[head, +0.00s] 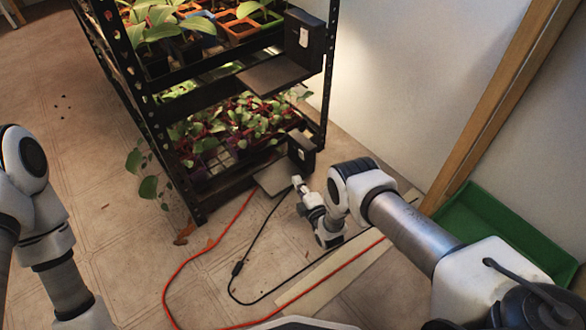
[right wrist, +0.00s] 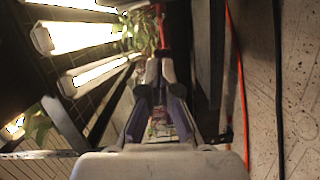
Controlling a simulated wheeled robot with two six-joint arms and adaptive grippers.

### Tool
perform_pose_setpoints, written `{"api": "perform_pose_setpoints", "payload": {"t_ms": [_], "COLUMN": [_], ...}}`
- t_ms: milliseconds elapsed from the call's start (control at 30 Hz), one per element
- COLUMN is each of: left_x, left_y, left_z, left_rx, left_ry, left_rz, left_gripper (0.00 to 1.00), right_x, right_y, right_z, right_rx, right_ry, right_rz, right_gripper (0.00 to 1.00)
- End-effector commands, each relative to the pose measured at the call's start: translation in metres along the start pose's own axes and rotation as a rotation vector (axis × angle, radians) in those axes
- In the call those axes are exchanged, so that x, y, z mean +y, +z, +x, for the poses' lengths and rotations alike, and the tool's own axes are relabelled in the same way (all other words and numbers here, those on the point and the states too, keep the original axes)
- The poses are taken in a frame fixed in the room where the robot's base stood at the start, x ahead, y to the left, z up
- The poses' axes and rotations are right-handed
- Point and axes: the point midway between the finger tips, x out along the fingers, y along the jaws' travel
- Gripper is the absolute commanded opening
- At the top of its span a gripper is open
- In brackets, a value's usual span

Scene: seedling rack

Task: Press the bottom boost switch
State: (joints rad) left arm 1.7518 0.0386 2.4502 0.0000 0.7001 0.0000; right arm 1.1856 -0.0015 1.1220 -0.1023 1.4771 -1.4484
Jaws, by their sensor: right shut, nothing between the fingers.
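The lower black switch box (head: 302,152) is mounted at the front right corner of the rack's lower shelf. A small pale switch shows on its face, but its position is too small to tell. My right gripper (head: 297,181) is just below and in front of this box, beside a grey flap. I cannot tell whether it touches anything. In the right wrist view its fingers (right wrist: 161,65) are together and empty, with a red thing beyond the tips. My left arm shows at the left edge of the head view; its gripper is out of frame.
The dark metal rack (head: 148,115) holds seedlings on its shelves. An upper switch box (head: 293,40) sits above the lower one. Red (head: 200,252) and black (head: 257,238) cables lie on the floor. A green tray (head: 480,215) stands at the right by the wall.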

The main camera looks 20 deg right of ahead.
Motion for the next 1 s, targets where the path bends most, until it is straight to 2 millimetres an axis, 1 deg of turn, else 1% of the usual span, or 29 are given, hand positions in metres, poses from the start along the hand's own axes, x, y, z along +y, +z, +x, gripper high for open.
{"api": "perform_pose_setpoints", "payload": {"t_ms": [33,100,200,300,833,933,967,1000], "left_x": [0.000,0.000,0.000,0.000,0.000,0.000,0.000,0.000], "left_y": [0.000,0.001,0.001,0.001,0.001,0.001,0.001,0.001], "left_z": [-0.012,-0.017,-0.021,-0.022,-0.021,-0.022,-0.022,-0.023], "left_rx": [-0.001,-0.001,-0.002,-0.002,-0.002,-0.002,-0.002,-0.002], "left_ry": [0.000,0.000,0.000,0.000,0.000,0.000,0.000,0.000], "left_rz": [0.000,-0.001,-0.001,-0.001,-0.001,-0.001,-0.001,-0.001], "left_gripper": [1.00,1.00,1.00,1.00,1.00,1.00,1.00,1.00], "right_x": [0.004,0.003,0.000,-0.002,-0.003,0.007,0.013,0.023], "right_y": [-0.001,-0.001,-0.001,-0.001,-0.001,-0.001,-0.001,-0.001], "right_z": [-0.012,-0.025,-0.038,-0.045,-0.045,-0.037,-0.033,-0.025], "right_rx": [0.000,0.000,0.001,0.001,0.002,0.004,0.004,0.006], "right_ry": [-0.004,-0.004,-0.001,0.000,0.001,0.017,0.027,0.043], "right_rz": [0.000,0.000,0.000,0.000,0.000,-0.001,-0.002,-0.004], "right_gripper": [0.00,0.00,0.00,0.00,0.00,0.00,0.00,0.00]}}
